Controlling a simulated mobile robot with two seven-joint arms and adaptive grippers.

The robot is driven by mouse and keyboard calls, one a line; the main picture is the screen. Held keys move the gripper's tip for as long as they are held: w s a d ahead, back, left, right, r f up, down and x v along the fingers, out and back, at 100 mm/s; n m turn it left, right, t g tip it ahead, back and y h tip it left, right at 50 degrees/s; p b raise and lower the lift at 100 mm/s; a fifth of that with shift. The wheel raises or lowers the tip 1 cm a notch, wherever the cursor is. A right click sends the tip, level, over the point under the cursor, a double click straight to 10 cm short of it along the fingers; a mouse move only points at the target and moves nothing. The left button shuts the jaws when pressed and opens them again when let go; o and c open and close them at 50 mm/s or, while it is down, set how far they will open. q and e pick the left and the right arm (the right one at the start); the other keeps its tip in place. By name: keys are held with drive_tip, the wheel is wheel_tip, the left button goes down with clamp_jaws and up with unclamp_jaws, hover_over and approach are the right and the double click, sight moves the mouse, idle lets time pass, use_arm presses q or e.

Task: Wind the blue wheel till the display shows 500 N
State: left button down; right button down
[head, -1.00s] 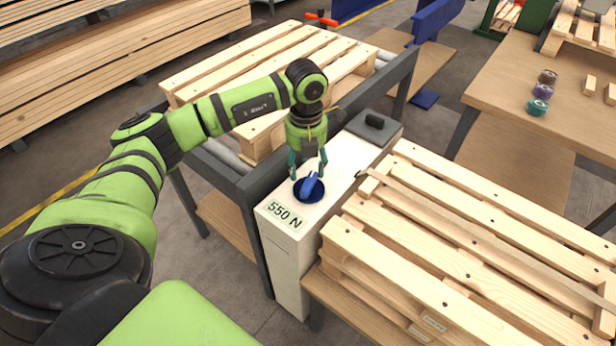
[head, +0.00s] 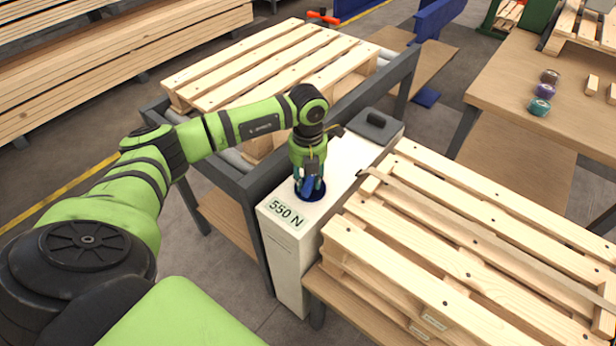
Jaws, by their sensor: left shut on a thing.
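The blue wheel (head: 310,192) is on top of a white box-shaped unit (head: 287,262). The display (head: 285,213) on the unit's top, in front of the wheel, shows 550 N. My left gripper (head: 310,186) points down from above and is shut on the blue wheel's raised grip; its fingers partly hide the wheel. My right gripper is not in view.
A wooden pallet (head: 440,225) with a strap lies right of the unit, close to it. Another pallet (head: 270,65) rests on a dark-framed roller conveyor (head: 260,183) behind. A dark handled lid (head: 375,124) is on the unit's far end. A table (head: 510,75) with small rolls stands right.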

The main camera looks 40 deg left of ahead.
sight(308, 180)
use_arm(q)
drive_tip(key=shift+s+n+p, duration=0.1)
drive_tip(key=shift+n+p, duration=0.3)
drive_tip(key=shift+n, duration=1.5)
drive_tip(key=c, duration=0.9)
unclamp_jaws()
drive_tip(key=shift+r, duration=0.1)
wheel_tip(308, 180, up, 12)
drive_tip(key=shift+f, duration=0.1)
drive_tip(key=shift+d, duration=0.1)
